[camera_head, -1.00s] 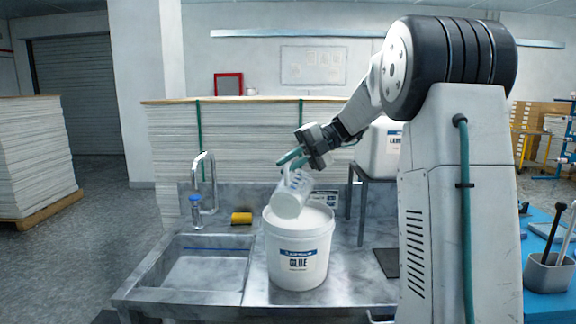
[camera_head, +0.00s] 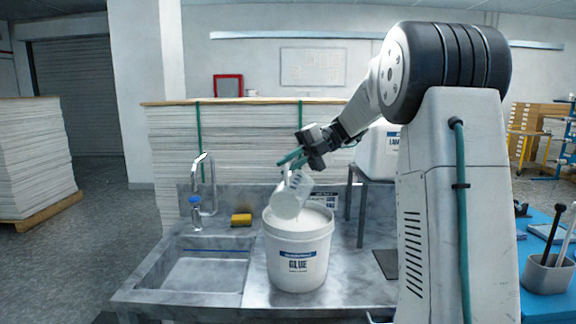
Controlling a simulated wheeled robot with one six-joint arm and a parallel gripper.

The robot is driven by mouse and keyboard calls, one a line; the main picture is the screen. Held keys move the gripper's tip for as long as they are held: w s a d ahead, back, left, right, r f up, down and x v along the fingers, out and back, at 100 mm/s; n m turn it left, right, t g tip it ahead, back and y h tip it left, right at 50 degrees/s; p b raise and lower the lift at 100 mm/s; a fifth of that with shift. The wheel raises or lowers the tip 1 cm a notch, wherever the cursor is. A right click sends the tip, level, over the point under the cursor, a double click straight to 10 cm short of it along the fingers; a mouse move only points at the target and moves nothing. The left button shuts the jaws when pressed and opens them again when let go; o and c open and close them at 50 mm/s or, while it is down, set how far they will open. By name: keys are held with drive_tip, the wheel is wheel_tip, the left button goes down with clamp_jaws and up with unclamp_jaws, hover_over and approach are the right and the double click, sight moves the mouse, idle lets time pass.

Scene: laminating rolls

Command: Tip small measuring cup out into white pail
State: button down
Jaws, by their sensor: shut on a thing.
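The small measuring cup (camera_head: 290,197) is translucent with blue marks and looks whitish inside. It is tilted, mouth down to the left, just above the open top of the white pail. The white pail (camera_head: 300,254) stands upright on the metal counter, labelled GLUE, with white contents showing at its top. My gripper (camera_head: 291,160), with teal fingers, is shut on the cup at its upper end, above the pail. Whether anything is flowing out of the cup is too small to tell.
A sink basin (camera_head: 203,270) with a tap (camera_head: 204,180) lies left of the pail. A yellow sponge (camera_head: 241,220) sits behind the basin. A white container (camera_head: 378,152) stands on a raised stand behind right. Tall sheet stacks (camera_head: 245,150) stand behind the counter.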

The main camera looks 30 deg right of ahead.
sight(285, 188)
drive_tip(key=shift+w+d+r+m+y, duration=0.4)
drive_tip(key=shift+w+d+r+y, duration=0.05)
drive_tip(key=shift+w+d+y, duration=0.15)
drive_tip(key=shift+s, duration=0.1)
idle(3.0)
drive_tip(key=shift+s+a+f+n+t+h, duration=0.15)
drive_tip(key=shift+s+a+n+h, duration=0.25)
drive_tip(key=shift+s+a+h, duration=0.2)
drive_tip(key=shift+s+a+f+n+t+h, duration=0.1)
drive_tip(key=shift+s+a+n+t+h, duration=0.05)
drive_tip(key=shift+s+a+n+h, duration=0.4)
drive_tip(key=shift+a, duration=0.1)
drive_tip(key=shift+s+a+f+n+t+h, duration=0.3)
drive_tip(key=shift+s+a+f+h, duration=0.15)
drive_tip(key=shift+a+f+h, duration=0.15)
drive_tip(key=shift+s+a+f+n+t+h, duration=0.25)
drive_tip(key=shift+s+a+f+h, duration=0.15)
drive_tip(key=shift+f, duration=0.25)
idle(0.4)
drive_tip(key=shift+s+a+f+n+t+h, duration=0.45)
drive_tip(key=shift+s+a+n+t+h, duration=0.2)
drive_tip(key=shift+h, duration=0.4)
